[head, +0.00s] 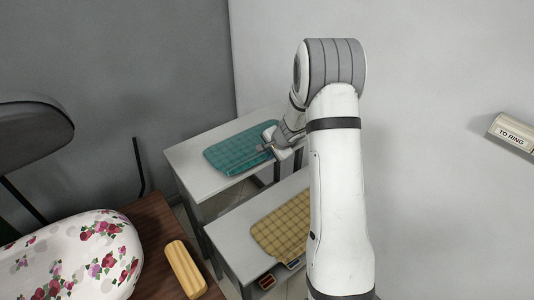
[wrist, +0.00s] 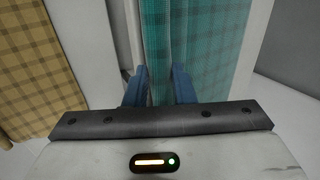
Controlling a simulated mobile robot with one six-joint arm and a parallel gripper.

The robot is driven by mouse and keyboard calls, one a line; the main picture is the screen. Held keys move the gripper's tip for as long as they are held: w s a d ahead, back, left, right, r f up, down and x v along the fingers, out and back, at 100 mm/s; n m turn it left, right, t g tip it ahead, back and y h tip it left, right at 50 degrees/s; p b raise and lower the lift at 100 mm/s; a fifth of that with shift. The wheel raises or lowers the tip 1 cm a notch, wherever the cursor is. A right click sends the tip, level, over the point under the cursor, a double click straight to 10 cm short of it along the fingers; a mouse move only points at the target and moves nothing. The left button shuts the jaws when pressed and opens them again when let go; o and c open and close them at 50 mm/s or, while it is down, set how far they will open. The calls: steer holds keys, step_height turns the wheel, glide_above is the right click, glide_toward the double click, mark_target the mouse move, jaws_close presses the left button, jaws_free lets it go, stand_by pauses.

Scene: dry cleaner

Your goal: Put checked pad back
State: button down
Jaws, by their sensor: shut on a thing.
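A teal checked pad (head: 236,150) lies on the far white table (head: 190,157). My gripper (head: 269,148) is at the pad's right edge. In the wrist view my gripper's blue fingers (wrist: 159,88) stand on both sides of the edge of the teal pad (wrist: 200,40) and are shut on it. A second checked pad, yellow-brown (head: 284,226), lies on the nearer white table (head: 232,240). It also shows at the left of the wrist view (wrist: 30,70), apart from my gripper. My arm hides part of the yellow-brown pad's right side in the head view.
A floral padded board (head: 75,262) and a ribbed yellow block (head: 185,270) rest on a brown wooden top at the lower left. A dark padded shape (head: 30,130) stands at the left. A "TO RING" sign (head: 513,132) is on the right. Walls stand close behind the tables.

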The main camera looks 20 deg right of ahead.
steer(key=c, duration=1.2)
jaws_free()
steer(key=shift+s, duration=0.1)
steer(key=shift+r+p, duration=0.45)
steer(key=shift+p, duration=0.05)
steer(key=v, duration=1.1)
steer(key=s+a+r+n, duration=0.4)
steer(key=s+a+r, duration=0.1)
steer(key=s+r, duration=0.2)
steer(key=s+a+r+n+g+h, duration=0.1)
steer(key=s+r+n, duration=0.2)
steer(key=s, duration=0.9)
steer(key=s+a+r+n+g+h, duration=0.1)
steer(key=s+n, duration=0.5)
steer(key=s, duration=0.6)
step_height(320, 180, up, 3)
steer(key=shift+s+a+f+h, duration=0.2)
steer(key=shift+a+h, duration=0.2)
steer(key=shift+a, duration=0.2)
